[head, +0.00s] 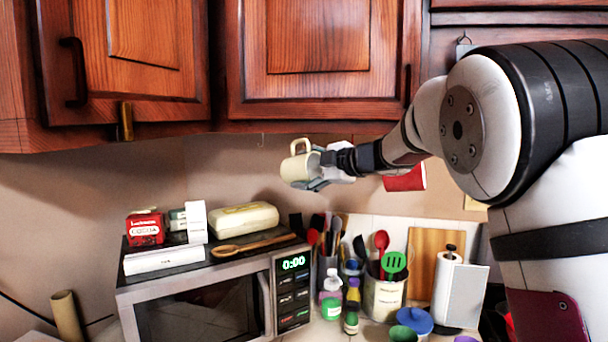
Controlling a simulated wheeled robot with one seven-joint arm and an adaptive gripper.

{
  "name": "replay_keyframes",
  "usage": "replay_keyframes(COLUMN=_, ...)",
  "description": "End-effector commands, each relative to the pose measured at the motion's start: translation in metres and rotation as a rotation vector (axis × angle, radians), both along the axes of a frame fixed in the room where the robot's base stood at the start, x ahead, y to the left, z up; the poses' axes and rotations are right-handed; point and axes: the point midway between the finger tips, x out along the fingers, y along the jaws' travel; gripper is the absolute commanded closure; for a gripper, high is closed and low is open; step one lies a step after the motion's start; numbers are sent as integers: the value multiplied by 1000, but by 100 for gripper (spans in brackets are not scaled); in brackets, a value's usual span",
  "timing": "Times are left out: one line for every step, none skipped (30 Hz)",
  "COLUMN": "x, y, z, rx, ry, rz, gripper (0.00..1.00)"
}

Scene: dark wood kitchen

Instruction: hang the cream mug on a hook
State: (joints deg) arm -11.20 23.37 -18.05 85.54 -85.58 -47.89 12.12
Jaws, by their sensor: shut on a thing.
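The cream mug (294,170) is held in the air just below the front edge of the upper cabinets, above and to the right of the microwave. It lies tilted, with its handle (300,146) uppermost. My gripper (314,174) is shut on the mug from the right; its fingers partly cover the mug's right side. A faint thin shape, perhaps a hook (262,139), shows under the cabinet edge to the left of the mug, apart from it. Other hooks cannot be made out clearly.
A red mug (405,180) shows below the cabinets, behind my arm; its support is hidden. The microwave (205,290) has boxes, a bread-shaped container (243,218) and a wooden spoon on top. Utensil pots (384,298), bottles and a paper roll crowd the counter.

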Motion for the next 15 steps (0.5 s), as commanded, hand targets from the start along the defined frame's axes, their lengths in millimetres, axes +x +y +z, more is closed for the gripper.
replay_keyframes(x=4, y=-1, z=0, rx=0, ry=-3, rz=1, gripper=78)
replay_keyframes(x=5, y=-1, z=0, rx=1, ry=-2, rz=0, gripper=78)
replay_keyframes(x=7, y=-2, z=0, rx=0, ry=-3, rz=1, gripper=78)
replay_keyframes(x=9, y=-3, z=0, rx=0, ry=-3, rz=1, gripper=78)
replay_keyframes(x=10, y=-3, z=0, rx=0, ry=-3, rz=1, gripper=78)
replay_keyframes(x=12, y=-4, z=0, rx=0, ry=-3, rz=1, gripper=78)
replay_keyframes(x=14, y=-4, z=0, rx=0, ry=-3, rz=1, gripper=78)
replay_keyframes(x=15, y=-5, z=1, rx=0, ry=-3, rz=1, gripper=78)
replay_keyframes(x=17, y=-6, z=1, rx=1, ry=-3, rz=0, gripper=78)
replay_keyframes(x=19, y=-6, z=0, rx=0, ry=-4, rz=-1, gripper=78)
replay_keyframes(x=21, y=-7, z=0, rx=0, ry=-4, rz=-1, gripper=78)
replay_keyframes(x=23, y=-8, z=0, rx=0, ry=-4, rz=-1, gripper=78)
replay_keyframes(x=24, y=-8, z=0, rx=0, ry=-4, rz=-1, gripper=78)
replay_keyframes(x=26, y=-9, z=0, rx=0, ry=-4, rz=-1, gripper=78)
replay_keyframes(x=28, y=-9, z=0, rx=0, ry=-4, rz=-1, gripper=78)
